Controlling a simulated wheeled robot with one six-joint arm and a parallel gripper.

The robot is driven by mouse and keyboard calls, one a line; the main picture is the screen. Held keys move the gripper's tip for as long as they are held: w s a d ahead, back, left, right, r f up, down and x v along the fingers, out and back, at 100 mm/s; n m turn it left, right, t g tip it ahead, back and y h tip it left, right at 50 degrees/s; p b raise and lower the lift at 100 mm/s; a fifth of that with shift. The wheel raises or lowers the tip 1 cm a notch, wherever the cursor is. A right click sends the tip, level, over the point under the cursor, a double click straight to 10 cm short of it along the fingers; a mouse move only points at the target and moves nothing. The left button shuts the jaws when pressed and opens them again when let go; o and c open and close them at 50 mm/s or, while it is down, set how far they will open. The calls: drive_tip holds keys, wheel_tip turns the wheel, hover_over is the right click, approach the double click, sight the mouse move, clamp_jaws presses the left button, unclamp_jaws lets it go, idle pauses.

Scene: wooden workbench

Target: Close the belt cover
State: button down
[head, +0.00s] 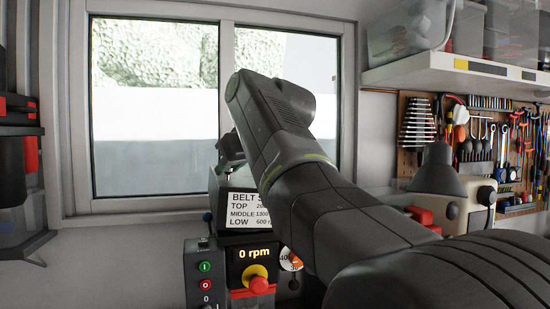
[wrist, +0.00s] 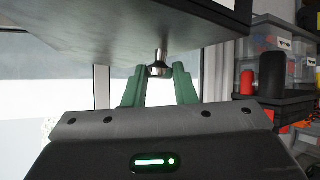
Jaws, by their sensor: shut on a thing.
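In the wrist view, the belt cover (wrist: 120,35) is a broad grey metal panel with a dark edge, filling the top of the picture. A small metal knob (wrist: 158,62) sticks out from it. My gripper (wrist: 159,70) has green fingers, which are shut on this knob. In the head view, my gripper (head: 229,150) is above and behind the machine head (head: 233,180), partly hidden by my arm. The machine head carries a white belt speed label (head: 250,211). My arm hides most of the cover there, so I cannot tell its angle.
Below the label are a display (head: 255,253) reading 0 rpm, a red and yellow stop knob (head: 258,281) and a button box (head: 205,275). A window (head: 155,110) is behind. A tool pegboard (head: 480,135) and a shelf (head: 440,70) are at right.

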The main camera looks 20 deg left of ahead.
drive_tip(key=shift+s+a+f+n+h, duration=0.4)
drive_tip(key=shift+a+f+h, duration=0.1)
drive_tip(key=shift+a+f, duration=0.15)
drive_tip(key=shift+d, duration=0.1)
drive_tip(key=shift+f, duration=0.25)
drive_tip(key=c, duration=1.2)
unclamp_jaws()
drive_tip(key=shift+r, duration=0.1)
drive_tip(key=shift+r, duration=0.1)
drive_tip(key=b+v, duration=0.1)
drive_tip(key=v, duration=1.2)
drive_tip(key=shift+s+d, duration=0.2)
drive_tip(key=shift+s, duration=0.15)
